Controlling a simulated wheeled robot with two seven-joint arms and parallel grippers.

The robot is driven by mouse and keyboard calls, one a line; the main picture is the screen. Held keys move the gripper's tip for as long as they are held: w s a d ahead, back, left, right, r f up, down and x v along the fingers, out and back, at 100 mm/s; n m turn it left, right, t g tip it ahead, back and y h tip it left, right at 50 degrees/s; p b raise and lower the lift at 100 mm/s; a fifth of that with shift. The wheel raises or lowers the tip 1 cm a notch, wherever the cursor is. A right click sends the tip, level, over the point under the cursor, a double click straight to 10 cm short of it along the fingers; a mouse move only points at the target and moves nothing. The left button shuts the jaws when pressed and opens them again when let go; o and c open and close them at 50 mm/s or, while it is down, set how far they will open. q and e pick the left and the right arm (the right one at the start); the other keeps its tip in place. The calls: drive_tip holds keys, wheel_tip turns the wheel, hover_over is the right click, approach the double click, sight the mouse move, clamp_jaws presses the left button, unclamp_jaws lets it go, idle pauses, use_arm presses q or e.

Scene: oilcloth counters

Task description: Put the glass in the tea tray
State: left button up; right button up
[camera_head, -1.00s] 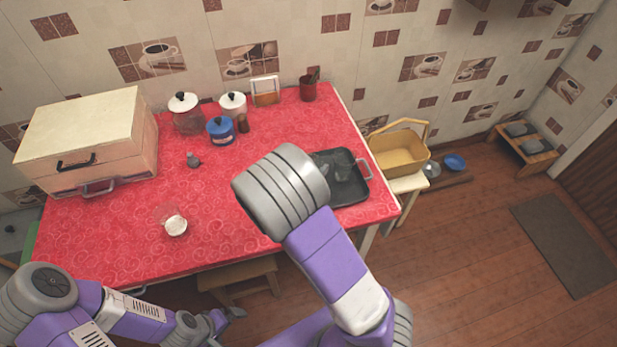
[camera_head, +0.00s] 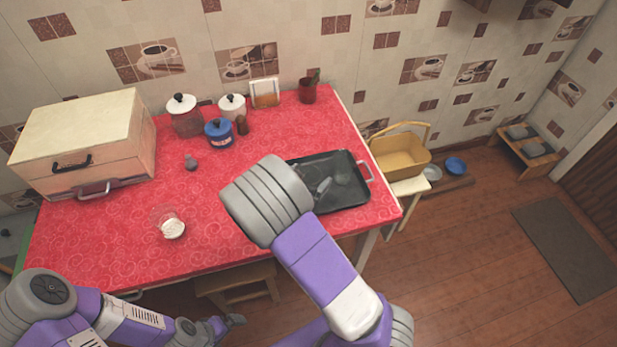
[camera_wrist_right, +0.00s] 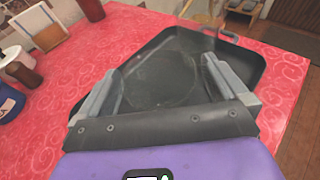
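The dark tea tray (camera_head: 345,201) lies at the right end of the red table. A faint, clear round shape that looks like the glass (camera_head: 342,173) is inside it. In the right wrist view its ring-like outline (camera_wrist_right: 165,80) shows against the tray floor (camera_wrist_right: 235,68), just ahead of and between my fingertips. My right gripper (camera_head: 323,186) is over the tray with its fingers (camera_wrist_right: 163,78) wide apart; the arm hides part of the tray's left side. My left gripper (camera_head: 232,322) is low in front of the table, too small to read.
A clear vessel with white contents (camera_head: 172,228) stands at the front left of the table. A wooden box (camera_head: 85,145), lidded jars (camera_head: 185,118), a blue pot (camera_head: 219,135) and a red cup (camera_head: 307,92) stand behind. A yellow basket (camera_head: 400,156) sits right of the table.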

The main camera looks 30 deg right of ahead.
drive_tip(key=shift+r, duration=0.3)
drive_tip(key=p+v, duration=0.3)
drive_tip(key=v, duration=0.9)
drive_tip(key=shift+f, duration=0.15)
